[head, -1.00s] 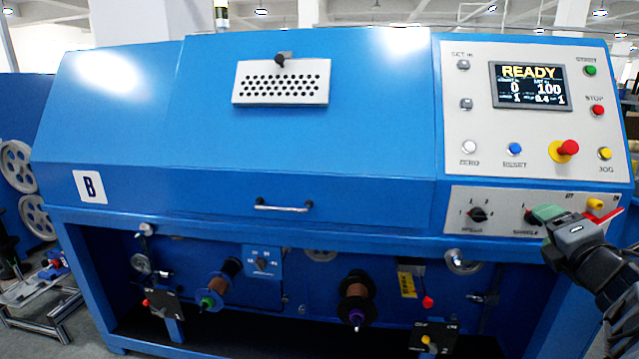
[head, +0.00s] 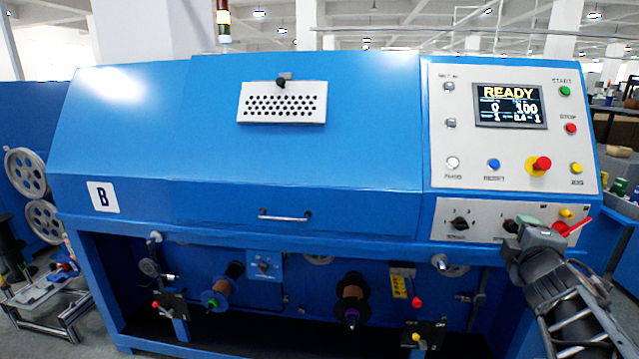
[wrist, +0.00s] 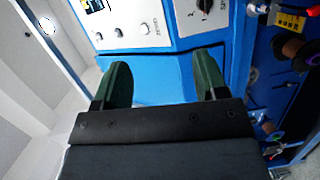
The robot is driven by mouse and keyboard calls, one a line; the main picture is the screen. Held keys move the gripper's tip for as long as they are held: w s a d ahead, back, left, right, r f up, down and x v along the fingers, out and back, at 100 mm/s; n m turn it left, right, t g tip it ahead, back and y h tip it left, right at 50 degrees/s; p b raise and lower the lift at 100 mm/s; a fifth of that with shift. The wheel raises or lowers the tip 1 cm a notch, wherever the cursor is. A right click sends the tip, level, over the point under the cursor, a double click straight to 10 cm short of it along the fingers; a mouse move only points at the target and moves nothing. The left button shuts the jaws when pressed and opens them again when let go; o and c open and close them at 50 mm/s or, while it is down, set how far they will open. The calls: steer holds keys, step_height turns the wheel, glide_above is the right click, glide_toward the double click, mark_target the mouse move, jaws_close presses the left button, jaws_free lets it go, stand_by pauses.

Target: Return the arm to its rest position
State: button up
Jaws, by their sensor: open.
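My gripper (head: 522,232) is at the right in the head view, in front of the lower control panel (head: 480,221) of the blue machine. It partly hides that panel's right side, near the red lever (head: 573,228). In the wrist view my gripper (wrist: 162,82) shows two green fingers spread apart. Nothing is between them; blue machine surface shows behind. Whether it touches the panel cannot be told from the head view.
The blue machine (head: 240,180) marked B fills the middle. Its upper panel has a READY screen (head: 509,105), buttons and a red-yellow emergency knob (head: 539,165). Spools (head: 351,293) hang below. A metal stand (head: 45,300) is on the floor at left.

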steer(key=s+a+f+m+g+y+p, duration=0.2)
steer(key=s+a+m+g+p, duration=0.4)
steer(key=a, duration=0.5)
steer(key=s+a+f+m+g+y+p, duration=0.3)
steer(key=s+a+m+g+p, duration=0.3)
steer(key=a, duration=0.5)
steer(key=shift+s+f+m+y+p, duration=0.15)
steer(key=shift+s+m+y+p, duration=0.35)
steer(key=shift+y+p, duration=0.4)
steer(key=shift+s, duration=0.1)
